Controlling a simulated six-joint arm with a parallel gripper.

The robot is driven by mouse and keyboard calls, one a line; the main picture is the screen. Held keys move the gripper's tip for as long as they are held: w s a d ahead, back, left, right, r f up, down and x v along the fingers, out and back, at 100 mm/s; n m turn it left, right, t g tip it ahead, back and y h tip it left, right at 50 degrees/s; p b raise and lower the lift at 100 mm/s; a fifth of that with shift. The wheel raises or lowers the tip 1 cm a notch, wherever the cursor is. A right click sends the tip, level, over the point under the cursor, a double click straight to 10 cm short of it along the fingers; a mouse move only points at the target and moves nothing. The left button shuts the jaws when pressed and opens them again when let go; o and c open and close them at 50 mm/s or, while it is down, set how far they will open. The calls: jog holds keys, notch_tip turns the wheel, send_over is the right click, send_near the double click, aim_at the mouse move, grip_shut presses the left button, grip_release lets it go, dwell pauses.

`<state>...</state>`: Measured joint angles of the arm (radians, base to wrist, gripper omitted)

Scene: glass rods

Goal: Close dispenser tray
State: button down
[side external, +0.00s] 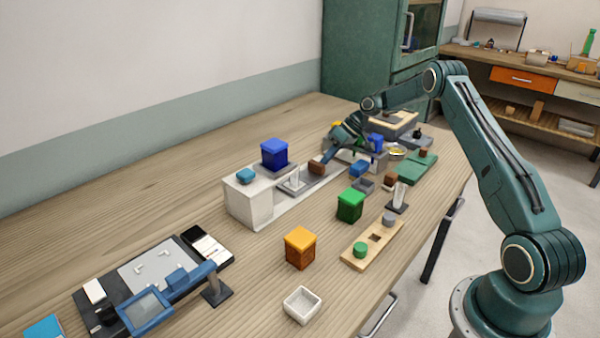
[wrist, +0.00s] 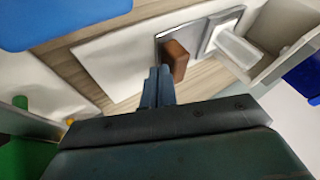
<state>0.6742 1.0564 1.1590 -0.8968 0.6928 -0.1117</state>
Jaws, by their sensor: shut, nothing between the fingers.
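The dispenser (side external: 247,203) is a pale box with a blue hopper (side external: 274,152) and a teal button-like block (side external: 246,175) on top. Its grey tray (side external: 290,188) sticks out of the box to the right and carries a pale piece, also seen in the wrist view (wrist: 232,46). A brown handle block (side external: 316,168) stands at the tray's outer end; it shows in the wrist view (wrist: 176,60). My gripper (wrist: 158,76) is shut and empty, with its fingertips right beside the handle's outer side. I cannot tell whether they touch it.
A white dish (side external: 302,305) is near the table edge. Cluttered items lie behind my gripper. The wood behind the dispenser is clear.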

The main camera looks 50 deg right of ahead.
aim_at(310, 180)
jog(key=shift+a, duration=4.05)
jog(key=shift+a, duration=0.1)
jog(key=shift+r, duration=0.1)
jog(key=v, duration=1)
jog(key=shift+d, duration=0.35)
